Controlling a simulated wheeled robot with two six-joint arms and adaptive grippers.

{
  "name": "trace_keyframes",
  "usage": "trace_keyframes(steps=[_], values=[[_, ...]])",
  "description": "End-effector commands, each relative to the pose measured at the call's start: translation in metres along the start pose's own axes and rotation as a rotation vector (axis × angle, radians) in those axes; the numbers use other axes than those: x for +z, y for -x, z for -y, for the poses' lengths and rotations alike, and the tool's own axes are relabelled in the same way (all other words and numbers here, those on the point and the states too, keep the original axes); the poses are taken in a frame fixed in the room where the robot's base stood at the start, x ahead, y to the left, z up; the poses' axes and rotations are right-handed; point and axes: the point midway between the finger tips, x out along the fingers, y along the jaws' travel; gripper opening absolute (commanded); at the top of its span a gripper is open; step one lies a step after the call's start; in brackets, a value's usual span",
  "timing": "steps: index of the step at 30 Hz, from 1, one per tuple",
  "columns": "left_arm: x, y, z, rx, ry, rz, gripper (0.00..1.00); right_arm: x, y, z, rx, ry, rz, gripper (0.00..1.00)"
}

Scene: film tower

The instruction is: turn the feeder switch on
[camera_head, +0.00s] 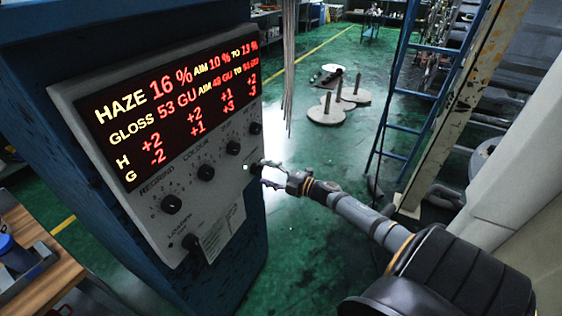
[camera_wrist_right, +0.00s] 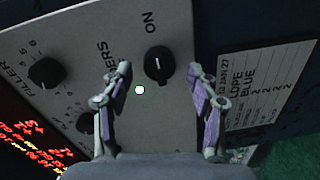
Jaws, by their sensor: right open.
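The feeder switch (camera_wrist_right: 160,64) is a round black knob with a small pale mark, on the light grey panel (camera_head: 70,100), below the word ON in the right wrist view. The label beside it is partly hidden by a finger, with "ERS" readable. I cannot tell for certain which setting the knob is at. A small whitish lamp (camera_wrist_right: 139,90) glows next to it. My right gripper (camera_head: 262,174) is open at the panel's right edge, its fingers on either side of the switch and apart from it in the wrist view. My left gripper is not in view.
Other black knobs, including the filler knob (camera_wrist_right: 46,73), sit on the panel near my fingers. A red-lettered display (camera_head: 175,100) is above them. Green floor (camera_head: 310,150) is open behind.

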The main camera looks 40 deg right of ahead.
Motion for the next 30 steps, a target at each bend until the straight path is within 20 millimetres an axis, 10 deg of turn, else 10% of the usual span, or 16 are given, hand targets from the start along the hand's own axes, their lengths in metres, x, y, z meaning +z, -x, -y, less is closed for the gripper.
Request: trace_keyframes(steps=[15,30], values=[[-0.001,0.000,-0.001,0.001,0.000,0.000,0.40,-0.001,0.087,0.003,-0.011,0.002,-0.004,0.59],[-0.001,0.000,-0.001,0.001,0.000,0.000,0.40,0.000,0.102,0.001,-0.002,0.000,0.000,0.59]])
